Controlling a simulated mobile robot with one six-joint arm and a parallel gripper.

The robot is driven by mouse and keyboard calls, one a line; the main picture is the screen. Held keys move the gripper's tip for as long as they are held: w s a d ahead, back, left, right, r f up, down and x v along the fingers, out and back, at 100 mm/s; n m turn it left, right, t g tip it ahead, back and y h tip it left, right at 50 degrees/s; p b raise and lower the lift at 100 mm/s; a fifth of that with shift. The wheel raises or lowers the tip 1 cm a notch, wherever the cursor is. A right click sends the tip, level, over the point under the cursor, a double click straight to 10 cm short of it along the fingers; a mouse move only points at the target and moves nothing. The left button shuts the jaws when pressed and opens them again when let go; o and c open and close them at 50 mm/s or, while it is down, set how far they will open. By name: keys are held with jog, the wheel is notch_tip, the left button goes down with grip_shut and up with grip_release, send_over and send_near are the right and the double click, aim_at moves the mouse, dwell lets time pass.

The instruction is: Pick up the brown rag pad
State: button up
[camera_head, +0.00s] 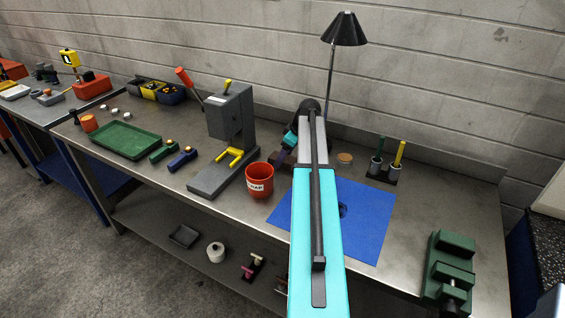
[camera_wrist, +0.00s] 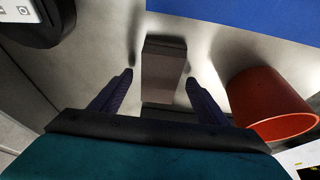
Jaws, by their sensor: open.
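The brown rag pad (camera_wrist: 163,66) is a dull brown, blocky piece on the grey bench top, in the upper middle of the wrist view. My gripper (camera_wrist: 159,80) is open, with one dark purple finger on each side of the pad's near part and visible gaps between. The fingers look empty; whether they are down at the pad's height I cannot tell. In the head view my gripper (camera_head: 280,154) is small, behind the red cup, and a brown patch beside it looks like the pad, mostly hidden.
A red cup (camera_head: 260,180) stands close to the pad, also right of my fingers in the wrist view (camera_wrist: 268,104). A blue mat (camera_head: 362,212) lies nearby. A grey press (camera_head: 231,125) stands to the left, a black lamp (camera_head: 345,30) behind. A green vise (camera_head: 449,265) is front right.

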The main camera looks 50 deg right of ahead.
dwell(0.3)
jog(key=c, duration=1.1)
jog(key=shift+r, duration=0.2)
jog(key=shift+c, duration=0.2)
jog(key=shift+r+p, duration=0.15)
jog(key=shift+p, duration=0.2)
jog(key=shift+r+b, duration=1.05)
jog(key=shift+r, duration=0.4)
jog(key=s+b, duration=0.1)
jog(key=s, duration=0.4)
jog(key=s+r+b, duration=0.1)
jog(key=s+b, duration=0.1)
jog(key=s, duration=0.3)
jog(key=s+a+r+b, duration=0.1)
jog(key=s, duration=0.5)
